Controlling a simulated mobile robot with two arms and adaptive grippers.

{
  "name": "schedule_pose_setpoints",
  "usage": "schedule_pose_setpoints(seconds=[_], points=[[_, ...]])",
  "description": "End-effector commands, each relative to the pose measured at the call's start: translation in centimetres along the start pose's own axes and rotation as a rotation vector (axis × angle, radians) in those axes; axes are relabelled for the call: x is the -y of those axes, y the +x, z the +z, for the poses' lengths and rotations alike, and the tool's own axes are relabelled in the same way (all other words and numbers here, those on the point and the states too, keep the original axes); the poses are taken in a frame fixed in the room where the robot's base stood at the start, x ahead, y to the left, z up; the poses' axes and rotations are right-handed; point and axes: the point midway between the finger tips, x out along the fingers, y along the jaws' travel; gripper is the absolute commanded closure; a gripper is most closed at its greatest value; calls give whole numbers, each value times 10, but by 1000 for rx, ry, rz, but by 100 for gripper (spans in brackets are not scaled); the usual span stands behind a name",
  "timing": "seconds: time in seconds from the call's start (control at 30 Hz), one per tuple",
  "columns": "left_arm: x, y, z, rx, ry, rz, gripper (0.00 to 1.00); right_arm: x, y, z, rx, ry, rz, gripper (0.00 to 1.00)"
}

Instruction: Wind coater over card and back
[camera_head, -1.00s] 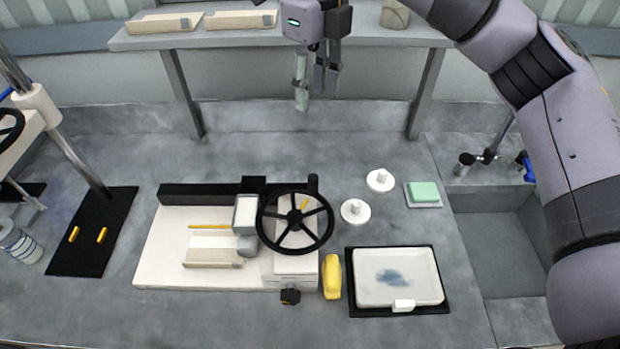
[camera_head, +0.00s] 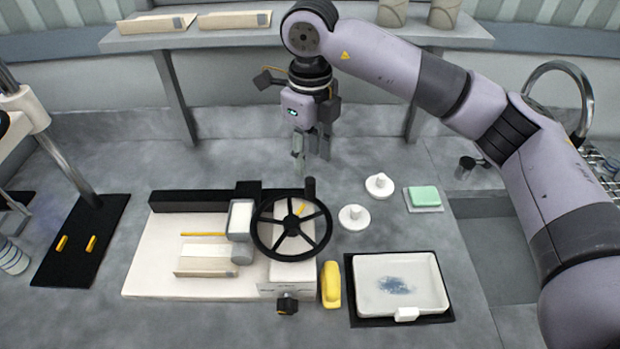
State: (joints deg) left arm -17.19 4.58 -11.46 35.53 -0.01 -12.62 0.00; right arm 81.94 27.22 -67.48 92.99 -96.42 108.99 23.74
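The coater is a white bed (camera_head: 145,262) with a black bar along its back, a grey-white carriage block (camera_head: 240,222) and a black spoked handwheel (camera_head: 262,240). The wheel's upright black handle (camera_head: 310,187) stands at its back right. A cream card (camera_head: 205,266) lies on the bed, left of and partly beside the carriage. My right gripper (camera_head: 309,158) points down just behind and above the handle, its fingers apart with nothing visible between them. It looks clear of the handle. My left gripper is not in view.
A sink (camera_head: 497,235) is at the right. A press with a black base (camera_head: 75,265) stands left. A shelf (camera_head: 220,38) runs behind.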

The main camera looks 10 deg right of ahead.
Motion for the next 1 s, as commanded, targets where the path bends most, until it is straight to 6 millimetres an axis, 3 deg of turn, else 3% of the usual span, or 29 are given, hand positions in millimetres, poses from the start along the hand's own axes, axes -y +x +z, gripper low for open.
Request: schedule_pose_setpoints(seconds=[0.2,0.4,0.83,1.0], points=[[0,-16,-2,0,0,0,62,0,44,-1,-4,-1,2,62],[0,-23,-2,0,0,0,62,0,73,0,-2,1,1,62],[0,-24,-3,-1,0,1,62,0,84,0,0,0,-1,62],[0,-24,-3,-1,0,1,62,0,84,0,0,0,-1,73]])
